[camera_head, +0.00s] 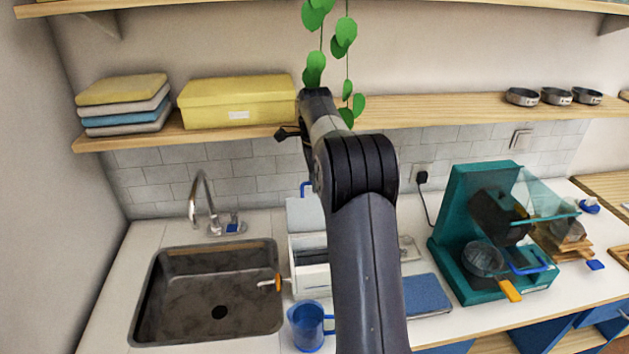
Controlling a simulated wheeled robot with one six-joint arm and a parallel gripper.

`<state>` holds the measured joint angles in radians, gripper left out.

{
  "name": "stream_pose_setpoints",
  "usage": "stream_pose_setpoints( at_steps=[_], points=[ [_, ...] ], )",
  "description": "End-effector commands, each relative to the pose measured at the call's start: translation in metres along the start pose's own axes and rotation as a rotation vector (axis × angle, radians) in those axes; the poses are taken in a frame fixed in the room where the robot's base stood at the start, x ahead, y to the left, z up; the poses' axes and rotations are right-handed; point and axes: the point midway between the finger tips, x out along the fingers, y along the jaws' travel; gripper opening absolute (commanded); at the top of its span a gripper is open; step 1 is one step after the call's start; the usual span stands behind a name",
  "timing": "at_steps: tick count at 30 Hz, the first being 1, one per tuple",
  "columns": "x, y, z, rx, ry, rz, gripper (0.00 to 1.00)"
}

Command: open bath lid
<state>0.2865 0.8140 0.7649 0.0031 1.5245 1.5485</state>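A white box-shaped bath (312,280) stands on the counter just right of the sink, partly hidden by my arm. A grey panel with a blue handle, which looks like its lid (304,214), stands raised at its back. A dark opening shows in the top of the box. A small spout with an orange handle (278,282) sticks out of its left side. My arm crosses in front of the bath's right part. My gripper (287,134) seems to be the small dark part near the shelf, above and apart from the lid; its fingers are too small to read.
A sink (160,310) with a faucet (203,195) lies left. A blue mug (308,326) stands in front of the bath. A blue mat (427,293) and a teal machine (455,225) with a clear shield are right. A shelf (425,110) and hanging plant (344,32) are above.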

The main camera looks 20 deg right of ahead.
Motion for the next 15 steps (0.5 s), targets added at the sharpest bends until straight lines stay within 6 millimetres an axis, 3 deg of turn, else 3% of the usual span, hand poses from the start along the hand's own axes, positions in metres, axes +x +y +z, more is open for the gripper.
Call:
stream_pose_setpoints(
  at_steps=[9, 15],
  points=[
    [-0.059, -0.001, 0.000, 0.000, 0.000, -0.006, 0.32],
    [-0.088, -0.001, 0.000, 0.000, 0.000, -0.002, 0.32]
  ],
)
